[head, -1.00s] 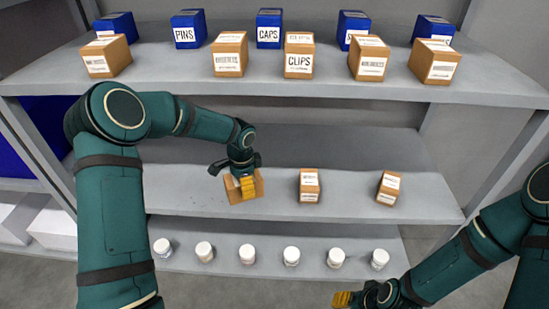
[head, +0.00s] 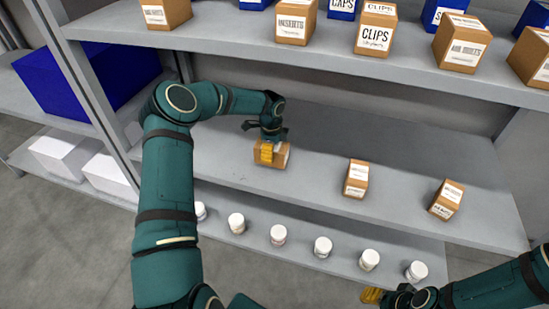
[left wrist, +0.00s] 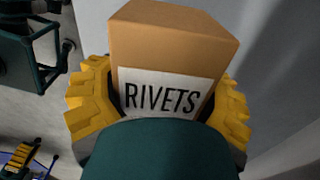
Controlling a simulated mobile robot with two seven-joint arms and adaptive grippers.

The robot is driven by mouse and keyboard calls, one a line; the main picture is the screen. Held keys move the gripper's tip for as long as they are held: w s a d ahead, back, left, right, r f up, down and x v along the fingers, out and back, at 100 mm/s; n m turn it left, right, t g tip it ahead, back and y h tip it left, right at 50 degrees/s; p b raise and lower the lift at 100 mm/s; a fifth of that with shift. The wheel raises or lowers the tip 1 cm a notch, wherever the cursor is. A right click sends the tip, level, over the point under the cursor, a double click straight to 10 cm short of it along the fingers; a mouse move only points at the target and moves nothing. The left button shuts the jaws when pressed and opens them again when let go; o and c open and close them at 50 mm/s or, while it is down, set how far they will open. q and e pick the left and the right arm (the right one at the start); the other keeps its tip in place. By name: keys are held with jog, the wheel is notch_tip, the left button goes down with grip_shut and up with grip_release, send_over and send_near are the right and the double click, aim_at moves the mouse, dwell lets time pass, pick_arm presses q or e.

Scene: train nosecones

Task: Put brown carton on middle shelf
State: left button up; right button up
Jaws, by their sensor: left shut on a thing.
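The brown carton (head: 279,158) is at the left part of the middle shelf (head: 320,185). In the left wrist view the carton (left wrist: 170,45) carries a white label reading RIVETS. My left gripper (head: 266,152) is shut on it, with a yellow finger on each side of the carton. In the head view the carton is at the shelf surface; I cannot tell whether it touches it. My right gripper (head: 372,296) is low at the front right, away from the shelves; its opening cannot be made out.
Two brown cartons (head: 356,179) (head: 446,200) stand further right on the middle shelf. The top shelf (head: 300,62) holds several brown cartons and blue boxes. Several white-lidded jars (head: 278,234) line the bottom shelf. A large blue bin (head: 85,75) and white boxes (head: 65,155) are at left.

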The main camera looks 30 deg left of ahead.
pick_arm(q)
jog(key=shift+f+b, duration=0.3)
jog(key=shift+f, duration=1.5)
jog(key=shift+f, duration=0.15)
jog(key=o, duration=1.2)
jog(key=shift+o, duration=0.2)
